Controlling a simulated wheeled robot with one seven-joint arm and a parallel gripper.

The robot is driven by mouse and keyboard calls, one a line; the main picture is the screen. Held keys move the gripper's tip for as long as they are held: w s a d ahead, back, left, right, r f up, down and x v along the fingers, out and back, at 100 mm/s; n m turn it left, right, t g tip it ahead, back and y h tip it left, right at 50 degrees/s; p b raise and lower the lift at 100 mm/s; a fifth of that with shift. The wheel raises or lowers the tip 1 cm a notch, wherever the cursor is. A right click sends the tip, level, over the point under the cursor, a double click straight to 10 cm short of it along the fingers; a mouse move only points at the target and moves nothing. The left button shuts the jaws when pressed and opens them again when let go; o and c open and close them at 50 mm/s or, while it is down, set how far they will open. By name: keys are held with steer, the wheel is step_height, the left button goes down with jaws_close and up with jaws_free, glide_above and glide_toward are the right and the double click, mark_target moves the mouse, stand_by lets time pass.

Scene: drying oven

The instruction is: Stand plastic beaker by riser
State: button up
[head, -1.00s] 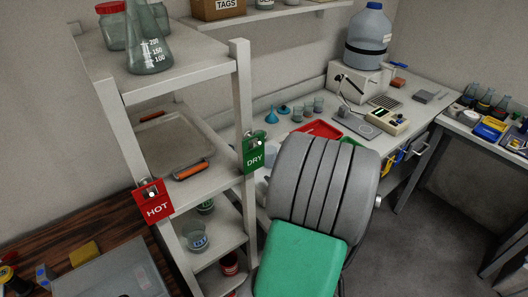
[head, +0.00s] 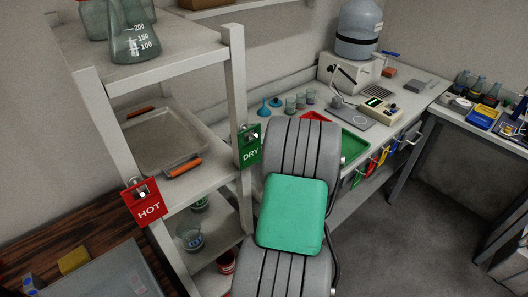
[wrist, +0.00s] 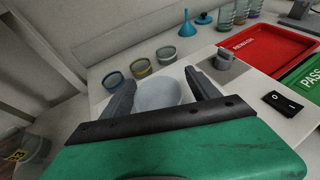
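A pale, whitish beaker (wrist: 160,94) is between the fingers of my gripper (wrist: 161,78) in the wrist view. The fingers meet its sides left and right, so the gripper looks shut on it. Its lower part is hidden by the dark bar and green housing of my gripper. In the head view my own arm hides the fingers and the beaker. A white box (head: 338,70) under a large water jug stands at the back of the bench; I cannot tell whether it is the riser.
Several small beakers (wrist: 139,68) and a blue funnel (wrist: 187,25) stand on the bench beyond my gripper. A red tray (wrist: 262,50) and a green tray (wrist: 305,78) lie right. A shelf rack (head: 235,95) with HOT and DRY tags stands left. Grey floor (head: 400,215) is open at right.

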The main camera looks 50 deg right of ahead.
steer(key=c, duration=1.5)
jaws_close()
steer(key=shift+r, duration=0.1)
